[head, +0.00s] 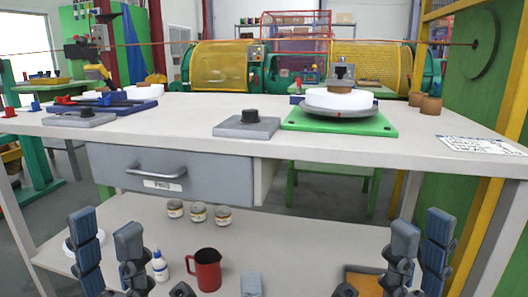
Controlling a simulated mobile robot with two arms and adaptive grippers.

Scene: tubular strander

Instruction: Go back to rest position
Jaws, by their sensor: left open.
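My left gripper (105,226) is low at the left of the head view, its two dark blue-grey fingers pointing up and apart, with nothing between them. My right gripper (422,230) is low at the right, its fingers likewise upright and apart, and empty. Both appear in front of the workbench (210,107), overlapping its lower shelf (340,233) in the picture. Neither visibly holds anything. The lower parts of both grippers are cut off by the bottom edge.
On the bench top are a green plate (372,126) bearing a white disc (322,98), grey blocks (247,127) and brown cylinders (431,105). A closed drawer (215,181) hangs below. The shelf holds a red mug (207,270), small jars (198,212) and a white bottle (159,268).

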